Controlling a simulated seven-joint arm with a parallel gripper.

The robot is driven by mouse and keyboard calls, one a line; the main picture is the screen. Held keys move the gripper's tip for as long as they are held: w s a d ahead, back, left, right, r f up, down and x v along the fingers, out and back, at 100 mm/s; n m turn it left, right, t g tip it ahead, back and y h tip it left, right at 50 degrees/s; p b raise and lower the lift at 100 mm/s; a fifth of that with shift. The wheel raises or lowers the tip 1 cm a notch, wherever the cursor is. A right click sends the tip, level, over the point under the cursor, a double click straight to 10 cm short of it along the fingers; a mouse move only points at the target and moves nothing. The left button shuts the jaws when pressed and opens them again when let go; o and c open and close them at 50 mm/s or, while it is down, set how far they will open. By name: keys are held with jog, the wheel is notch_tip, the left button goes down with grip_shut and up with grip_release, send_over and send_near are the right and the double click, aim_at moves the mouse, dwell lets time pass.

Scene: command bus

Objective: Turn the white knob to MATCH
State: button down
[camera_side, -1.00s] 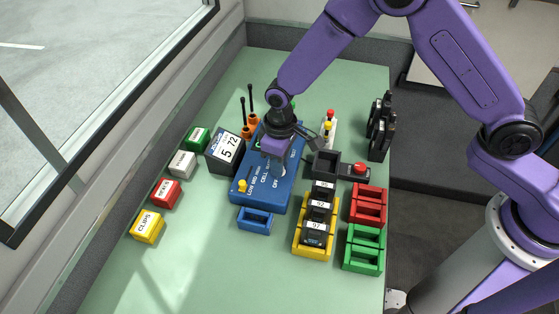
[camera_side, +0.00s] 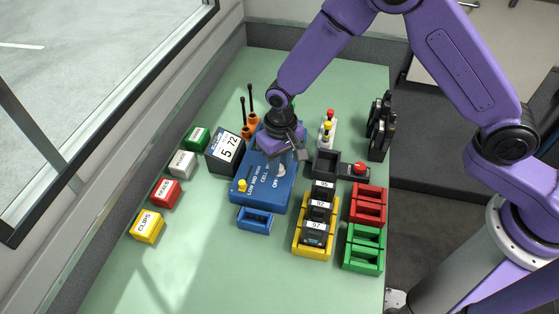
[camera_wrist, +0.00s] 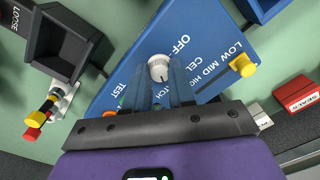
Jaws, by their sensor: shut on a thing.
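The white knob (camera_wrist: 158,67) sits on the sloping blue panel (camera_wrist: 205,50), among printed labels OFF, CELL, TEST and a partly hidden one ending in TCH. It also shows in the side view (camera_side: 281,170). My gripper (camera_wrist: 160,80) is shut on the knob, one finger on either side of it in the wrist view. In the side view my gripper (camera_side: 284,158) is over the upper part of the panel and hides some of it. I cannot tell which label the knob points to.
A yellow knob (camera_side: 242,186) stands at the panel's near left corner. A meter reading 5 72 (camera_side: 227,149) is left of the panel. A dark open tray (camera_side: 326,164) is close on the right. Yellow (camera_side: 300,249), red (camera_side: 368,206) and green (camera_side: 364,250) holders stand nearer the front.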

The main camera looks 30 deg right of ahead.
aim_at(281, 167)
jog(key=c, duration=0.9)
grip_release()
jog(key=shift+c, duration=0.2)
jog(key=shift+r, duration=0.15)
notch_tip(281, 167, up, 17)
jog(key=shift+d, duration=0.25)
jog(key=shift+r, duration=0.1)
jog(key=s+d+n, duration=0.5)
jog(key=s+d, duration=0.5)
jog(key=s, duration=0.3)
jog(key=s+d+r+n, duration=0.1)
jog(key=s+d+n, duration=0.5)
jog(key=s+d, duration=0.5)
jog(key=s, duration=0.2)
jog(key=shift+s+d+r, duration=0.15)
jog(key=shift+s+d, duration=0.15)
